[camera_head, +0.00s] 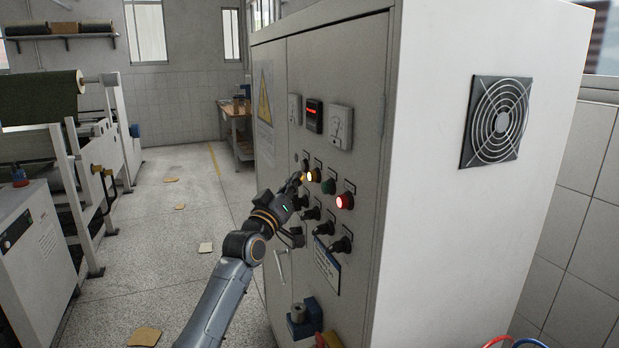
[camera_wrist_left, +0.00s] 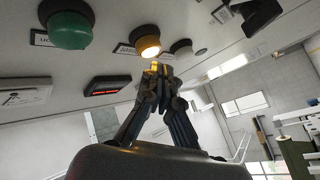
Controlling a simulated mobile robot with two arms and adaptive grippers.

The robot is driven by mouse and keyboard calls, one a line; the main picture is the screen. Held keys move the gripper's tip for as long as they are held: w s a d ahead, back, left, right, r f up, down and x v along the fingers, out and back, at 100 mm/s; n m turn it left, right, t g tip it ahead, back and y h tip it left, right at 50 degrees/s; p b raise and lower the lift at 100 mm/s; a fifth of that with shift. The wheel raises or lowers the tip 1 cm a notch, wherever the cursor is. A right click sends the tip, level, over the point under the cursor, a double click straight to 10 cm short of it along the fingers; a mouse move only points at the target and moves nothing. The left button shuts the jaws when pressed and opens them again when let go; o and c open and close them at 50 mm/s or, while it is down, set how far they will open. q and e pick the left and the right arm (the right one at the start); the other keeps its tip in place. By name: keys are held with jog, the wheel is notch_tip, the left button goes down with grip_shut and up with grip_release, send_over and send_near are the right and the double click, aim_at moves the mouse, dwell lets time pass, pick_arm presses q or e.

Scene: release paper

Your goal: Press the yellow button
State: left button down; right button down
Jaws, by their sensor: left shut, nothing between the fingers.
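The yellow button (camera_head: 313,175) is lit and sits in the upper row of controls on the front of the grey cabinet (camera_head: 345,65). It also shows lit in the left wrist view (camera_wrist_left: 147,46). My left gripper (camera_head: 298,179) is shut and empty, with its fingertips just left of the yellow button in the head view. In the left wrist view the shut fingertips (camera_wrist_left: 157,68) are very close to the button. I cannot tell whether they touch it. My right gripper is not in view.
A green button (camera_head: 328,186) and a lit red button (camera_head: 345,201) sit right of the yellow one. Black switches (camera_head: 341,244) stick out below. A meter (camera_head: 339,127) and a red display (camera_head: 314,115) are above. Open floor with paper scraps (camera_head: 205,247) lies left.

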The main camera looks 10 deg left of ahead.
pick_arm(q)
jog(key=shift+d, duration=0.15)
jog(key=shift+w+d, duration=0.2)
jog(key=shift+d, duration=0.05)
jog(key=shift+w+d, duration=0.25)
jog(key=shift+d, duration=0.15)
dwell(0.8)
jog(key=shift+a, duration=0.1)
jog(key=shift+s+a, duration=0.45)
jog(key=shift+a, duration=0.2)
jog(key=s+a, duration=0.2)
jog(key=a, duration=0.2)
jog(key=shift+s+a, duration=0.1)
jog(key=shift+s, duration=0.3)
dwell(0.6)
